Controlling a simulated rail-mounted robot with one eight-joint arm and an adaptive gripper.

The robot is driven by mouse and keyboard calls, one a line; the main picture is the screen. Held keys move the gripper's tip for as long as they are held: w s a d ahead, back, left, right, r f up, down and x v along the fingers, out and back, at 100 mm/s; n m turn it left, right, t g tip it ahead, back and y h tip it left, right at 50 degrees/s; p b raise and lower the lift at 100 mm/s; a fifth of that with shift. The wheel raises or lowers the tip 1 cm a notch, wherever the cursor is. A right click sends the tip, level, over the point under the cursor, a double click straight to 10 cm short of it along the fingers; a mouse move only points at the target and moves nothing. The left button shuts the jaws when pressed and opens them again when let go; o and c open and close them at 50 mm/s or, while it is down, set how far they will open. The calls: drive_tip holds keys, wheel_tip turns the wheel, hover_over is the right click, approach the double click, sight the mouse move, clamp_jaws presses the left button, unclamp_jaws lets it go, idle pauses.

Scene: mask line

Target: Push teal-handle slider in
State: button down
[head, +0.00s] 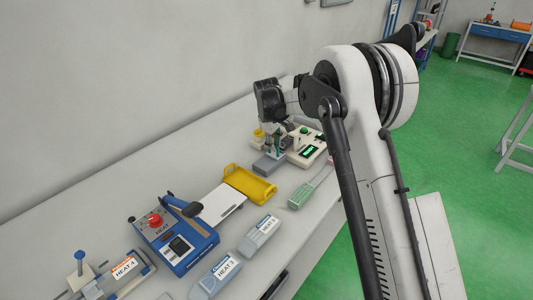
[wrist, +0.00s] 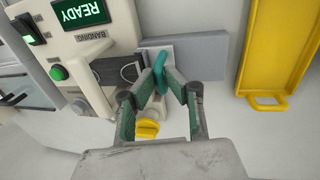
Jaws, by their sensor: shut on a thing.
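The banding machine (wrist: 92,68) stands at the left of the wrist view, its green screen (wrist: 80,12) reading READY. It also shows in the head view (head: 308,153), beyond the yellow tray. The teal handle (wrist: 160,66) stands at a pale plate beside the machine's right side. My gripper (wrist: 164,80) is shut on the teal handle, with its green-padded fingertips on either side of it. In the head view my gripper (head: 278,148) is beside the machine, and the handle cannot be told apart there. How far in the slider sits cannot be told.
A grey block (wrist: 195,55) lies right of the handle, then a yellow tray (wrist: 275,50). A yellow knob (wrist: 147,129) sits below the fingers. In the head view, a blue HEAT unit (head: 175,240) and labelled grey blocks (head: 260,234) stand nearer on the bench.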

drive_tip(key=shift+w+d, duration=0.2)
drive_tip(key=shift+w, duration=0.1)
drive_tip(key=shift+r, duration=0.1)
drive_tip(key=c, duration=1.8)
unclamp_jaws()
drive_tip(key=shift+w+d, duration=0.1)
drive_tip(key=shift+d, duration=0.05)
drive_tip(key=r, duration=0.4)
drive_tip(key=s+a+r, duration=0.1)
drive_tip(key=r, duration=0.2)
drive_tip(key=s+r, duration=0.1)
drive_tip(key=r, duration=0.3)
drive_tip(key=shift+a+r, duration=0.25)
drive_tip(key=shift+r, duration=0.1)
